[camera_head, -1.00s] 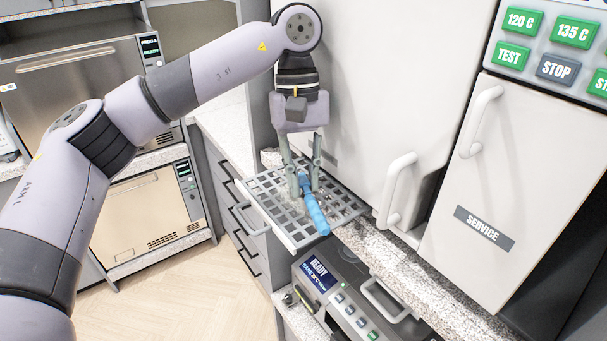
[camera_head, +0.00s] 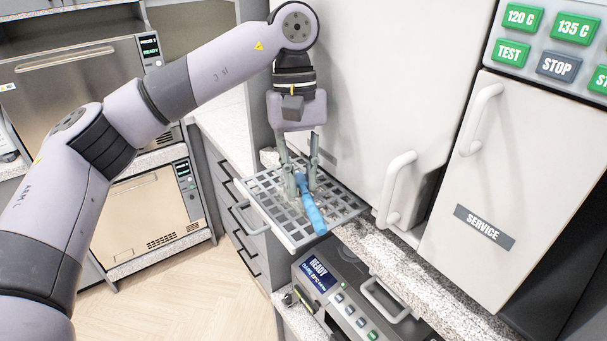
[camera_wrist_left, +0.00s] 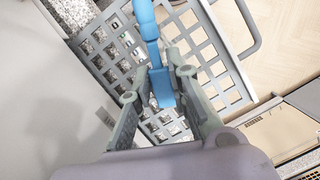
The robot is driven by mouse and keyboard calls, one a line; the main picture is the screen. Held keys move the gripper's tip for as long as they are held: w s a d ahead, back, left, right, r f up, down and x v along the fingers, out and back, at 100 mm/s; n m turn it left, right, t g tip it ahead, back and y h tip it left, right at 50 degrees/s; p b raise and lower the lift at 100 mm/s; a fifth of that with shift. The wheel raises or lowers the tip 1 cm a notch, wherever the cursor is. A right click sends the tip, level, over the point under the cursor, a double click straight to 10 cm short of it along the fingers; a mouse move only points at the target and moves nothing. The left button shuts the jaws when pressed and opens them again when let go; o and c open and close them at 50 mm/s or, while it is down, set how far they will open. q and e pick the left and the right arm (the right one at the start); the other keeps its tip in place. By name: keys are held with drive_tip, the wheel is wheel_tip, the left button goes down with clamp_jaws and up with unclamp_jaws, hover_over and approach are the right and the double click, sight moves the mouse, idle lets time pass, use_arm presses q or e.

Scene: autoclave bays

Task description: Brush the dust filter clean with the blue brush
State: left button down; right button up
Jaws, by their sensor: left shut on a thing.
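The blue brush (camera_head: 312,211) is held over the dust filter, its handle slanting down toward the front right in the head view. My left gripper (camera_head: 300,194) points down and is shut on the brush near its head. The brush also shows between the fingers in the left wrist view (camera_wrist_left: 149,28). The dust filter (camera_head: 268,214) is a grey grid panel with a frame and a front handle, sticking out below the white cabinet. The brush is at or just above the grid; I cannot tell whether it touches. My right gripper is not in view.
The white cabinet door (camera_head: 375,90) with its handle (camera_head: 398,190) stands close right of the gripper. A SERVICE door (camera_head: 470,180) is farther right. A device with a READY screen (camera_head: 319,275) sits below the filter. Open floor (camera_head: 175,295) lies at lower left.

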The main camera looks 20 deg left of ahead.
use_arm(q)
drive_tip(key=shift+s+a, duration=0.25)
drive_tip(key=shift+a, duration=0.05)
drive_tip(key=p+v, duration=0.2)
drive_tip(key=v, duration=0.1)
drive_tip(key=s+p+v, duration=0.1)
drive_tip(key=p+v, duration=0.1)
drive_tip(key=shift+d+r, duration=0.35)
drive_tip(key=shift+r, duration=0.05)
drive_tip(key=shift+r+p, duration=0.7)
drive_tip(key=shift+p, duration=0.1)
drive_tip(key=shift+w+f, duration=0.1)
